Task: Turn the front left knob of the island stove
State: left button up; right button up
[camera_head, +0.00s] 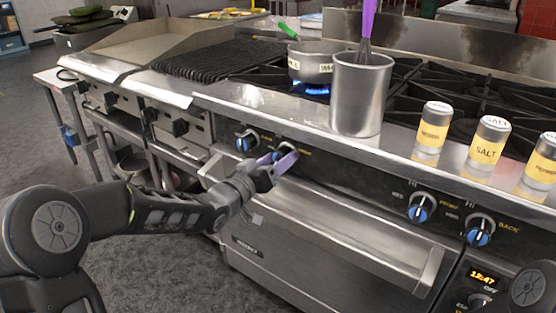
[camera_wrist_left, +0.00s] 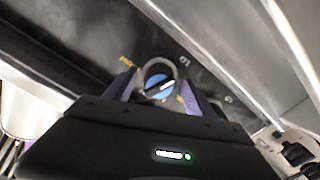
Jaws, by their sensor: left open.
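The island stove (camera_head: 330,225) has blue-and-steel knobs along its dark front panel. My left gripper (camera_head: 277,160) is open at the second knob from the left on this panel, its purple fingers pointing at it. In the left wrist view this blue knob (camera_wrist_left: 158,84) sits between the two spread fingers of the gripper (camera_wrist_left: 157,92). I cannot tell if the fingers touch it. In the head view the gripper partly hides this knob (camera_head: 287,147). The leftmost knob (camera_head: 246,140) is clear of the gripper. My right gripper is not in view.
A pot (camera_head: 311,65) stands over a blue flame (camera_head: 312,90). A steel canister (camera_head: 360,95) with a purple-handled whisk (camera_head: 367,30) and several shakers (camera_head: 486,145) line the front ledge. The oven handle (camera_head: 350,250) sticks out below the knobs. More knobs (camera_head: 421,207) are at right.

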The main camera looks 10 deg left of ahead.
pick_arm(q)
jog(key=shift+s, duration=0.15)
jog(key=p+v, duration=0.1)
jog(key=v, duration=0.6)
jog(key=shift+s, duration=0.25)
jog(key=shift+a, duration=0.1)
